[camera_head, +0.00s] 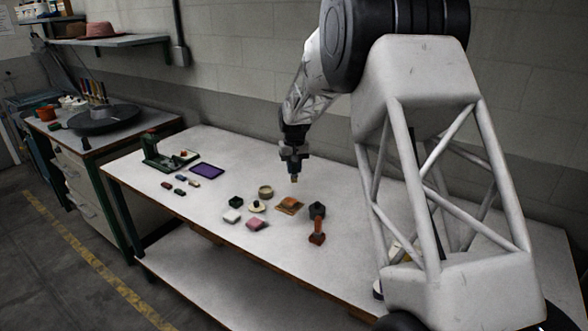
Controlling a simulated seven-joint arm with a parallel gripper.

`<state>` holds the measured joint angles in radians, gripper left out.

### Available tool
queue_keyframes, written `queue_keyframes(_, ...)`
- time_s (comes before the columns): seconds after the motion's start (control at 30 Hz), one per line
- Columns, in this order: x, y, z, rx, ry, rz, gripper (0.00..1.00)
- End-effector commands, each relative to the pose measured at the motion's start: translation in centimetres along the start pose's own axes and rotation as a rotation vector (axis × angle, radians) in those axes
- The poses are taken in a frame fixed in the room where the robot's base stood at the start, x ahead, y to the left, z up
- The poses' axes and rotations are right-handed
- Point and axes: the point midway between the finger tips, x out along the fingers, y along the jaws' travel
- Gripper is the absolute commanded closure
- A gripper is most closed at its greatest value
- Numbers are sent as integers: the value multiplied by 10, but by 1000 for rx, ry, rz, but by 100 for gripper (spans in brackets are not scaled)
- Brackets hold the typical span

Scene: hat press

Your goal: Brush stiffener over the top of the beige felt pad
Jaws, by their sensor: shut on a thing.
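My gripper (294,157) is shut on a small brush (294,178) that hangs upright above the table, its yellowish tip pointing down. The tip appears just above and behind a tan-orange square piece (289,206); I cannot tell whether it touches anything. A round beige thing (265,191) with a darker middle stands left of the tip. Which of these small pieces is the beige felt pad is too small to tell. No separate stiffener coat can be made out.
Nearby are a dark green block (235,202), a white block (232,216), a pink block (255,225), a cream round piece (257,207), a dark block (317,211) and an orange-brown tool (317,234). A purple pad (207,170) and green stand (165,159) are farther left.

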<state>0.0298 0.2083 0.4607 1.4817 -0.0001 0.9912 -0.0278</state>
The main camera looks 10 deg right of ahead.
Motion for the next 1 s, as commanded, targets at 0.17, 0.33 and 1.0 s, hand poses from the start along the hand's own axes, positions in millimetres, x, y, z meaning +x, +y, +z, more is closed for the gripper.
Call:
queue_keyframes(0.17, 0, 0, 0, 0, 0, 0, 100)
queue_keyframes(0.33, 0, 0, 0, 0, 0, 0, 100)
queue_keyframes(1.0, 0, -16, -13, 0, 0, 0, 100)
